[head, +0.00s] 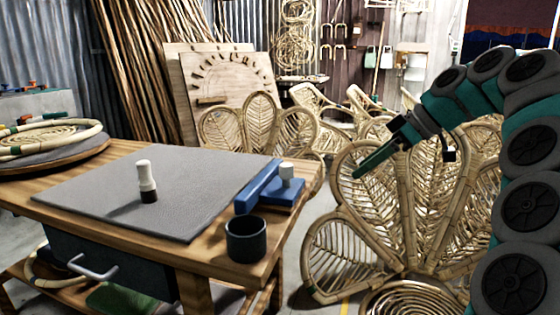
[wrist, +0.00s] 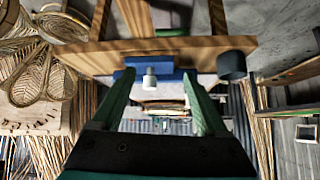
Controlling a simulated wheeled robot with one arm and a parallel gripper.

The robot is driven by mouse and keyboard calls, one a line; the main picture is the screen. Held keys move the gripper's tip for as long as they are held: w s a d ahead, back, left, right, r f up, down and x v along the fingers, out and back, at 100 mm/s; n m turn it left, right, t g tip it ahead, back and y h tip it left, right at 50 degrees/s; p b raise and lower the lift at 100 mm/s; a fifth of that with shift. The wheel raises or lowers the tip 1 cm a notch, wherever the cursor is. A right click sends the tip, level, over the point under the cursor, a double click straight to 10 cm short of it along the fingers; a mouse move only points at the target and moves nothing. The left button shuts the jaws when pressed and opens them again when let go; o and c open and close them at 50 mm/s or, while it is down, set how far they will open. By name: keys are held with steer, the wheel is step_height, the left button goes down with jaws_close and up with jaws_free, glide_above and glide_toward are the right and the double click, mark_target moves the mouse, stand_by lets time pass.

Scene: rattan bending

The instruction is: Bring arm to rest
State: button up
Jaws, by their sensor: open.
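My arm comes in from the right side of the head view, bent at the top, in green and grey segments. My gripper (head: 376,159) hangs at its end to the right of the workbench, in the air before the rattan chairs, pointing down and left. In the wrist view my gripper (wrist: 158,78) shows two green fingers spread well apart with nothing held between them. The workbench edge, a blue block and a white-topped piece show beyond the fingers, apart from them.
The wooden workbench (head: 130,213) carries a grey mat (head: 200,170), a white-and-black bottle (head: 147,184), a blue fixture (head: 258,186) and a dark cup (head: 246,240). A fan-backed rattan chair (head: 350,228) stands close behind my gripper. Floor shows between bench and chair.

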steer(key=s+a+f+m+g+h, duration=0.2)
steer(key=s+a+f, duration=0.3)
steer(key=s, duration=0.3)
steer(key=s+a+f+m+g+h, duration=0.1)
steer(key=s+a+f+m, duration=0.1)
steer(key=s+a+f, duration=0.45)
steer(key=s+d+f+m+g+h, duration=0.1)
steer(key=s+d+f+m, duration=0.3)
steer(key=s+f, duration=0.4)
steer(key=s+d+f+m+g+h, duration=0.1)
steer(key=s+d+f+m+h, duration=0.3)
steer(key=s+f, duration=0.5)
steer(key=s, duration=0.6)
steer(key=shift+s+f+g, duration=0.2)
steer(key=shift+s+g, duration=0.1)
steer(key=shift+s, duration=0.05)
steer(key=shift+a, duration=0.1)
